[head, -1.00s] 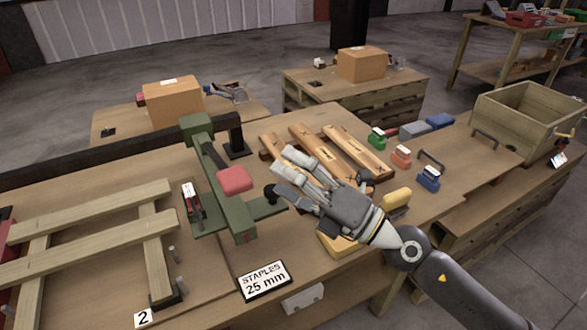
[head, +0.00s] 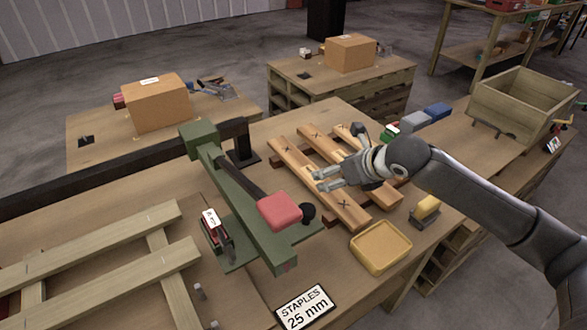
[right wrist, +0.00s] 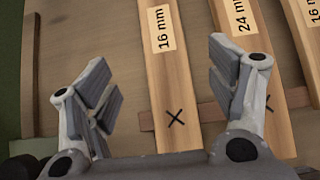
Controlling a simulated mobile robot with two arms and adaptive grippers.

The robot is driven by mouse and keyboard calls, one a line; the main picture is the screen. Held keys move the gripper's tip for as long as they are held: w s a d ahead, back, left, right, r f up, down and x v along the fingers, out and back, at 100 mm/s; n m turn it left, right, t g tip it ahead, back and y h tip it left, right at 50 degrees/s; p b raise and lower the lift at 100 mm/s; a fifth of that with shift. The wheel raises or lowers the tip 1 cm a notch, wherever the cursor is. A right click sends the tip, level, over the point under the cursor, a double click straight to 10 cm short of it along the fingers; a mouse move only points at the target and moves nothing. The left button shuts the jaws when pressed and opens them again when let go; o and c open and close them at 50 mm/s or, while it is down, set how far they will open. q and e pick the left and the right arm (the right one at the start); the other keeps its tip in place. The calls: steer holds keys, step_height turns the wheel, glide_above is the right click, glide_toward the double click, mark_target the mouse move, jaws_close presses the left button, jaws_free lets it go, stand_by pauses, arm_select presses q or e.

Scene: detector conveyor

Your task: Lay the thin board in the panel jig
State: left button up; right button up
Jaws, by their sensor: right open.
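Several wooden boards lie side by side on the bench. The leftmost board (head: 293,161), marked with an X, reads 16 mm in the right wrist view (right wrist: 172,85). The middle board (right wrist: 240,25) reads 24 mm; the label of the board at the right edge (right wrist: 303,35) is cut off. My right gripper (head: 322,180) is open and empty above the leftmost board; its fingers (right wrist: 168,85) show on either side of that board. What looks like the panel jig, with wooden slats (head: 110,285) laid across others, is at the left. My left gripper is not in view.
A green stapler-like press (head: 240,200) with a red pad (head: 279,211) stands between jig and boards. A yellow tray (head: 381,246), a yellow-handled block (head: 426,208) and a staples sign (head: 305,305) are near the front edge. A wooden crate (head: 520,100) stands at right.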

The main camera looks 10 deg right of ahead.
steer(key=shift+b+x, duration=0.3)
steer(key=shift+x, duration=0.8)
steer(key=x, duration=0.1)
steer(key=b+x, duration=0.1)
steer(key=shift+w+d+f, duration=0.15)
steer(key=shift+w+f, duration=0.1)
steer(key=shift+f, duration=0.1)
steer(key=shift+w+f, duration=0.1)
steer(key=shift+w, duration=0.1)
steer(key=shift+w+a+f, duration=0.15)
steer(key=shift+w+a, duration=0.1)
steer(key=shift+w, duration=0.05)
steer(key=x, duration=0.2)
steer(key=b+x, duration=0.1)
steer(key=x, duration=0.1)
steer(key=shift+w+a, duration=0.15)
steer(key=shift+w, duration=0.2)
steer(key=shift+c, duration=0.7)
steer(key=c, duration=1.1)
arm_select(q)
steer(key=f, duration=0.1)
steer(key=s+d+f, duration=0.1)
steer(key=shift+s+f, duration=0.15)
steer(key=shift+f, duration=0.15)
arm_select(e)
steer(key=shift+o, duration=0.2)
steer(key=shift+r, duration=0.25)
